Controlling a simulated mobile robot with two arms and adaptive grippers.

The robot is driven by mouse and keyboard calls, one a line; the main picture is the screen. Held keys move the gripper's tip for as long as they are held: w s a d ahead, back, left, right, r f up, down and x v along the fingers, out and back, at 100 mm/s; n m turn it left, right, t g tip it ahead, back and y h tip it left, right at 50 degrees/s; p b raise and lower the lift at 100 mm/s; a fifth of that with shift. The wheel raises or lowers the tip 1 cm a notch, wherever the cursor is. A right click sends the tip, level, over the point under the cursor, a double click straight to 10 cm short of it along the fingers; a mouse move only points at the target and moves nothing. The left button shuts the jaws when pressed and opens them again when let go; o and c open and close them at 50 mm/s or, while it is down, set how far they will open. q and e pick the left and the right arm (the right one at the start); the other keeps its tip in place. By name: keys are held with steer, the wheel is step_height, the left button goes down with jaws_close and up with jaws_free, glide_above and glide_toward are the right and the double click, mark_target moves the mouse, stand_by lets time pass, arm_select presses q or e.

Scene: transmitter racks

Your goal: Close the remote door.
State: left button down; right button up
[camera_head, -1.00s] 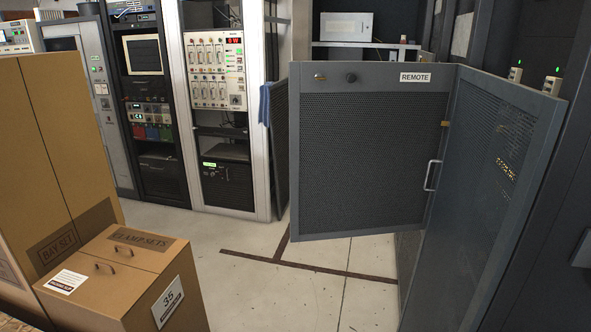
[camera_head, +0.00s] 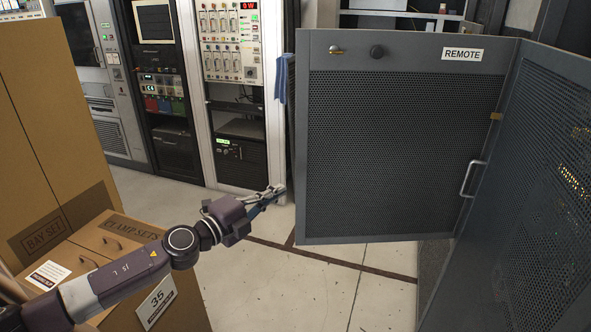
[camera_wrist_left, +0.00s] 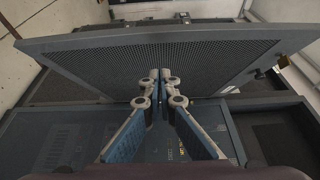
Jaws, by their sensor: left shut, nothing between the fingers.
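The remote door (camera_head: 400,140) is a dark grey framed mesh panel with a white REMOTE label, a knob and a small latch along its top. It stands swung open, at an angle to the grey mesh cabinet side (camera_head: 545,170) on its right. A metal handle (camera_head: 472,179) sits near their shared edge. My left gripper (camera_head: 281,190) is shut and empty, just left of the door's lower left edge in the head view. In the left wrist view the shut fingertips (camera_wrist_left: 160,75) point at the door's mesh (camera_wrist_left: 200,62); contact cannot be told. My right gripper is not in view.
Cardboard boxes (camera_head: 105,235) stand at the left, partly behind my left arm. Equipment racks (camera_head: 235,100) line the back. A blue cloth (camera_head: 281,78) hangs left of the door. The pale floor (camera_head: 300,290) below the door is clear, with dark strips on it.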

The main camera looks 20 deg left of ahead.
mark_target(305, 168)
arm_select(q)
steer(key=x, duration=0.3)
steer(key=a+x, duration=0.1)
steer(key=x, duration=0.2)
steer(key=w+a+x, duration=0.1)
steer(key=x, duration=0.2)
steer(key=shift+w+d+f, duration=0.15)
steer(key=shift+f, duration=0.05)
steer(key=shift+w, duration=0.45)
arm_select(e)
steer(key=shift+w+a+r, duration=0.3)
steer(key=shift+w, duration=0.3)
arm_select(q)
steer(key=shift+a, duration=0.25)
